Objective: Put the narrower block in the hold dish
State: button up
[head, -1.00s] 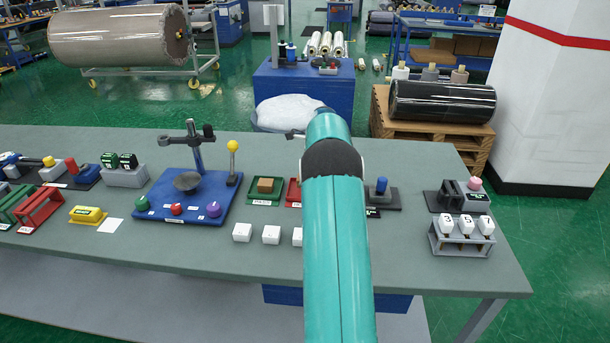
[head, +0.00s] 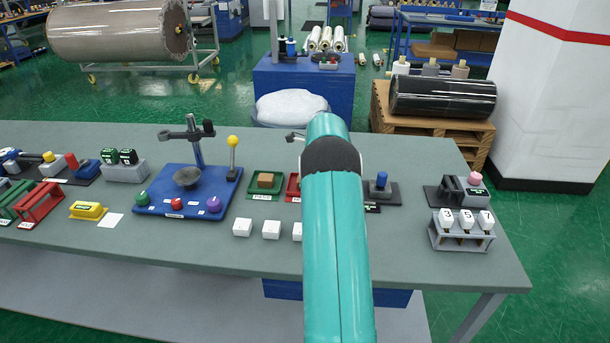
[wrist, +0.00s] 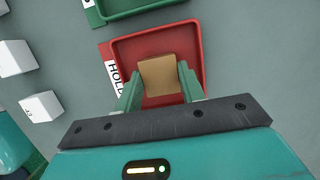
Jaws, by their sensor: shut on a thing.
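A tan block (wrist: 158,75) is between the two green fingers of my gripper (wrist: 159,84) in the wrist view, and the fingers are shut on it. The block is within the outline of the red hold dish (wrist: 190,43); I cannot tell whether it touches the dish floor. The label beside the dish reads HOLD, partly covered by a finger. In the head view my arm hides the gripper, the held block and most of the red dish (head: 292,188). Another tan block (head: 265,180) sits in the green dish (head: 257,195), just left of the red one.
Several white cubes (head: 271,229) stand in front of the dishes. A blue base (head: 160,205) with a post and knobs is left of them. A dark holder with a blue peg (head: 381,185) is right of my arm. Bare table lies toward the front edge.

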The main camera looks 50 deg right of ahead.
jog(key=o, duration=1.1)
jog(key=shift+c, duration=0.2)
jog(key=shift+r, duration=0.15)
jog(key=v, duration=1.3)
jog(key=shift+r, duration=0.3)
jog(key=shift+s, duration=0.2)
